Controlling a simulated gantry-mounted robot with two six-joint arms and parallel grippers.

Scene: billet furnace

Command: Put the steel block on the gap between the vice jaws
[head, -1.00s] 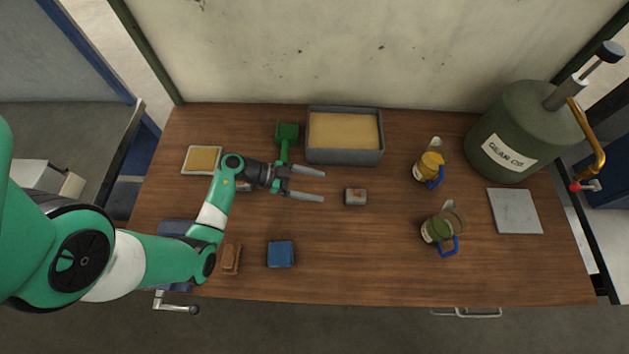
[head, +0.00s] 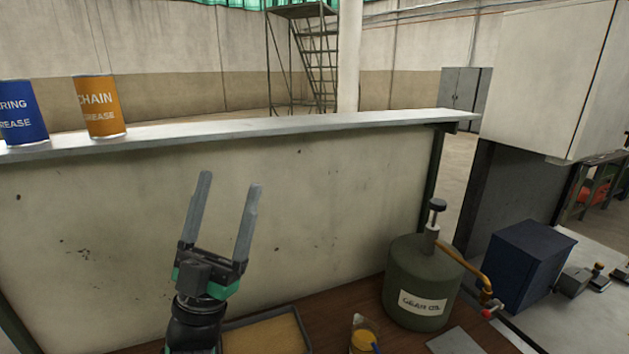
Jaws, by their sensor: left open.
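My left gripper (head: 230,181) is in the lower left of the head view, in front of the pale wall panel. Its two long grey fingers point up in the picture and stand apart, with nothing between them. The steel block is not in view now, and neither is the vice with its jaws. Only the back part of the wooden bench (head: 340,308) shows, at the bottom edge. My right gripper is not in view.
A sand-filled tray (head: 301,330) is beside my left gripper at the bottom edge. Right of it are a yellow jug (head: 362,342), a green gear oil can (head: 420,285) and a grey plate (head: 459,341). Grease cans (head: 98,106) stand on the ledge (head: 300,124) above.

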